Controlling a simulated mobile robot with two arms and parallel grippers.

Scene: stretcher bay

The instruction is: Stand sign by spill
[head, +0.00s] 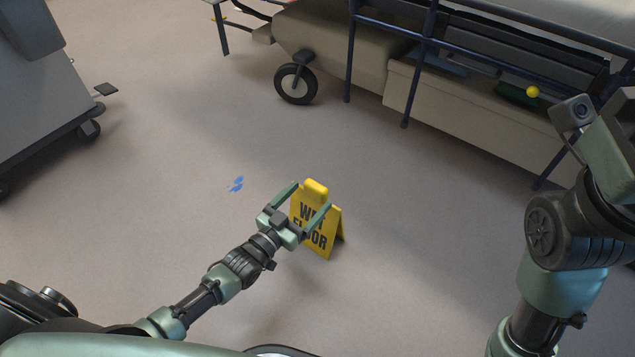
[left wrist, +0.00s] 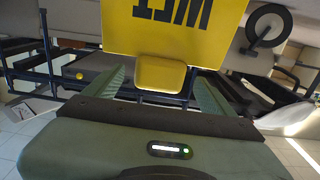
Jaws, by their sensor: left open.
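The yellow wet floor sign (head: 327,237) stands upright on the floor, its two panels spread like a tent. A small blue spill (head: 237,184) lies on the floor to the left of the sign, apart from it. My left gripper (head: 306,196) is open, its fingers on either side of the sign's top. In the left wrist view the sign (left wrist: 170,30) hangs upside down in the picture, its yellow handle between the open fingers (left wrist: 160,80). My right arm is at the right edge; its gripper fingers are not visible.
A stretcher (head: 440,130) with dark blue rails and a black caster (head: 295,84) stands at the back right. A grey wheeled cart (head: 45,100) stands at the left. The floor around the spill and between cart and stretcher is clear.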

